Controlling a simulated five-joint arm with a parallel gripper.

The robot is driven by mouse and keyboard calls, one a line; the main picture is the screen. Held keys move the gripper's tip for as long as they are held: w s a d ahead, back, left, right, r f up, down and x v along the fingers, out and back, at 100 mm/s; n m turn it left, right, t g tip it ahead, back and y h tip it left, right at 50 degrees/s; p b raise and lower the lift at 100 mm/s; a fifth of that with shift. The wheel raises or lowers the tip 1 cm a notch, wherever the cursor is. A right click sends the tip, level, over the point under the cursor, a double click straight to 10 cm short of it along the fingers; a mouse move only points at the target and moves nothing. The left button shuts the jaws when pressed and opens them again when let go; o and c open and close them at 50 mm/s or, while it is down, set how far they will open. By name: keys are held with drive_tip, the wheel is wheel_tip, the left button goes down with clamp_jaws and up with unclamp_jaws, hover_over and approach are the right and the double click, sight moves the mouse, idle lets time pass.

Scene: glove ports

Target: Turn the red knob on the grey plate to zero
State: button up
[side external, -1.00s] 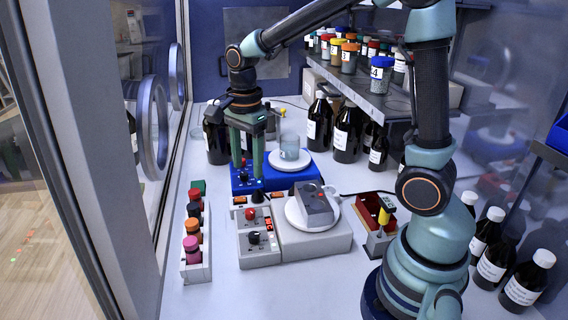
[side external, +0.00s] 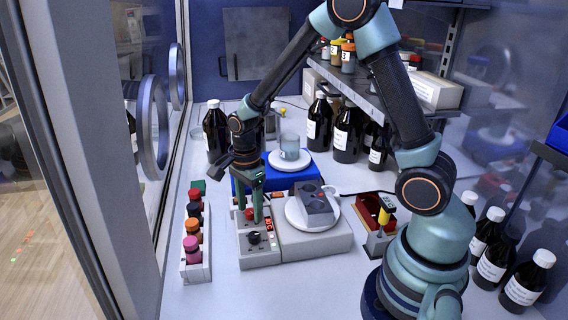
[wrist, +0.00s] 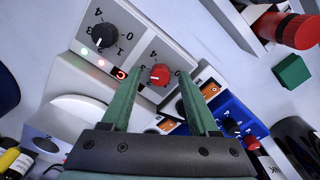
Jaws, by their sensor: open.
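The red knob (wrist: 160,73) sits on the grey plate (wrist: 141,48), with printed numbers around it; a 4 shows beside it. A pale mark shows on the knob, but I cannot tell exactly where it points. In the side view the red knob (side external: 249,213) is partly covered by my fingers. My gripper (wrist: 160,82) is open and empty, its two green fingers on either side of the knob in the wrist view. In the side view my gripper (side external: 248,214) is right at the knob; I cannot tell whether it touches.
A black knob (wrist: 103,36) with its own numbers is on the same unit. The unit's scale (side external: 313,240) is to the right, carrying a grey block (side external: 316,204). A blue device (side external: 287,179) stands behind. A rack of capped vials (side external: 195,270) is at the left.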

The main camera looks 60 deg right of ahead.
drive_tip(key=shift+f, duration=0.25)
clamp_jaws()
